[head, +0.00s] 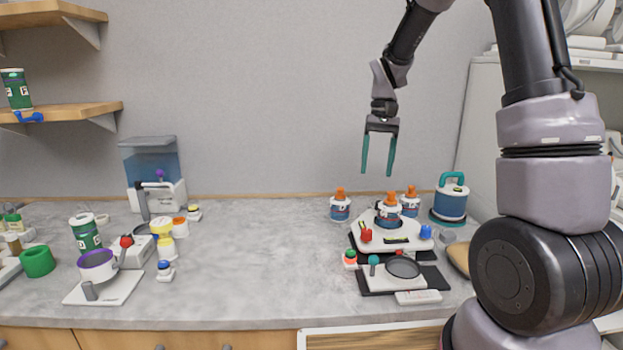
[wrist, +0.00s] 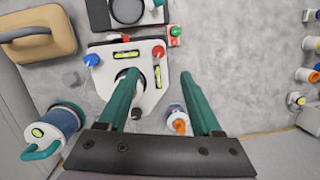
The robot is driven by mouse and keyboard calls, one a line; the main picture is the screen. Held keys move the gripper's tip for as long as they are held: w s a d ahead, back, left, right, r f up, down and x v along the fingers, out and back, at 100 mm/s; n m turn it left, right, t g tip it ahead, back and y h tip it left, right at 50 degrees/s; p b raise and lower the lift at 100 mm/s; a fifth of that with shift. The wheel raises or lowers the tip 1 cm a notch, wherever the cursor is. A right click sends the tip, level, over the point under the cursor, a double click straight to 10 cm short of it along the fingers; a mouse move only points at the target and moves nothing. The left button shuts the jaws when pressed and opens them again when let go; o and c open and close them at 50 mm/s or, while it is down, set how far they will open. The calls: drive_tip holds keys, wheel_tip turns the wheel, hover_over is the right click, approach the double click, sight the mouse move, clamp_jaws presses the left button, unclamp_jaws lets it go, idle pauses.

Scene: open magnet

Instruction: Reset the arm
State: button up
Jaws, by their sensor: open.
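My gripper (head: 378,170) hangs above the right part of the counter, with its two green fingers apart and nothing between them. It is well above a white device (head: 375,240) that has a blue knob, a red knob and small levels. In the wrist view my gripper (wrist: 163,85) points down, and the white device (wrist: 150,98) shows below and between the fingers. A blue bottle with an orange cap (head: 389,211) stands at the device. Two similar bottles stand behind it, one to the left (head: 340,207) and one to the right (head: 410,203).
A blue canister with a green handle (head: 452,203) stands at the back right. A black pan (head: 403,267) sits on a white unit in front. At left are a purple-rimmed pot (head: 97,265), a water tank (head: 150,165) and several jars. The counter's middle (head: 260,260) is clear.

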drive_tip(key=s+d+r+m+t, duration=0.2)
drive_tip(key=s+r+t, duration=0.7)
drive_tip(key=s+r, duration=0.7)
drive_tip(key=s+d, duration=0.1)
drive_tip(key=s, duration=0.3)
drive_tip(key=shift+d+y, duration=0.3)
drive_tip(key=shift+y, duration=0.1)
drive_tip(key=shift+s, duration=0.1)
